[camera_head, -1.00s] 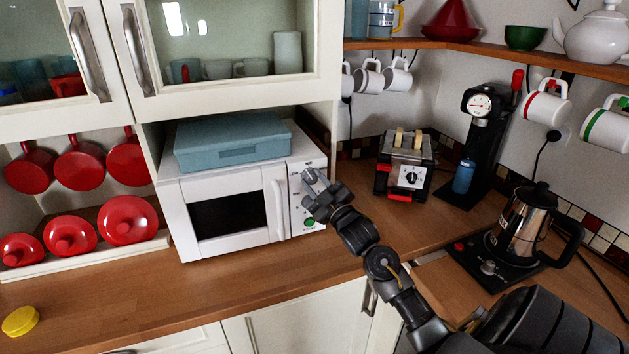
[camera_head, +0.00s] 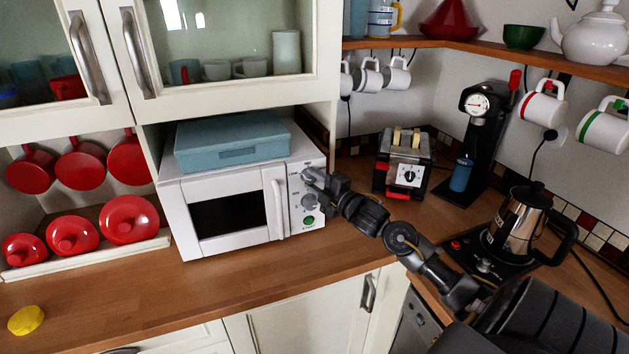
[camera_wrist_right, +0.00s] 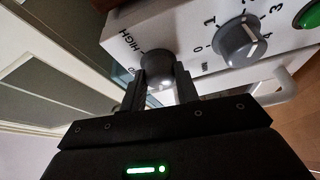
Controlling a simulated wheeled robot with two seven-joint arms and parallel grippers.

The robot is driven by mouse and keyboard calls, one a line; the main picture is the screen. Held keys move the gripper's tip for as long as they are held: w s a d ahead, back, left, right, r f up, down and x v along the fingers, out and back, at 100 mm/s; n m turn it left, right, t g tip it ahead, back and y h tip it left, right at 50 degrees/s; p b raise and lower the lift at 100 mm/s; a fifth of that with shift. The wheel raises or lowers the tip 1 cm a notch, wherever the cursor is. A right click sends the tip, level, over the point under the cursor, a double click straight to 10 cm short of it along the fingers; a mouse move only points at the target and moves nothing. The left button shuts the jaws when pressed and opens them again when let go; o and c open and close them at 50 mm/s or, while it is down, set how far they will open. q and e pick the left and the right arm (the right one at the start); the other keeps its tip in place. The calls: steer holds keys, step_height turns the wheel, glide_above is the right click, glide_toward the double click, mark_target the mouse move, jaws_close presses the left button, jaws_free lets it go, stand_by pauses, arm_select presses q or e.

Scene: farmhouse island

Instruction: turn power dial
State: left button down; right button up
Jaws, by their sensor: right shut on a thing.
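The white microwave (camera_head: 259,185) stands on the wooden counter, its control panel on the right side of its front. My right gripper (camera_head: 313,179) is at the upper part of that panel. In the right wrist view the power dial (camera_wrist_right: 160,73), a dark round knob beside the word HIGH, sits between the two fingers of the right gripper (camera_wrist_right: 163,88), which is shut on it. The fingers partly hide the dial. A second grey dial (camera_wrist_right: 240,42) with numbers is beside it, free of the gripper. My left gripper is not in view.
A green button (camera_head: 308,220) is low on the panel. The microwave door handle (camera_head: 277,209) is left of the panel. A blue box (camera_head: 232,141) lies on top. A toaster (camera_head: 402,163) and a kettle (camera_head: 517,224) stand to the right. The counter before the microwave is clear.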

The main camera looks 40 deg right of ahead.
stand_by(0.3)
steer(key=o, duration=1)
steer(key=shift+c, duration=0.2)
steer(key=shift+s+f, duration=0.15)
steer(key=shift+s, duration=0.3)
steer(key=s+b, duration=0.3)
steer(key=s, duration=0.7)
steer(key=shift+d, duration=0.3)
steer(key=shift+w, duration=0.1)
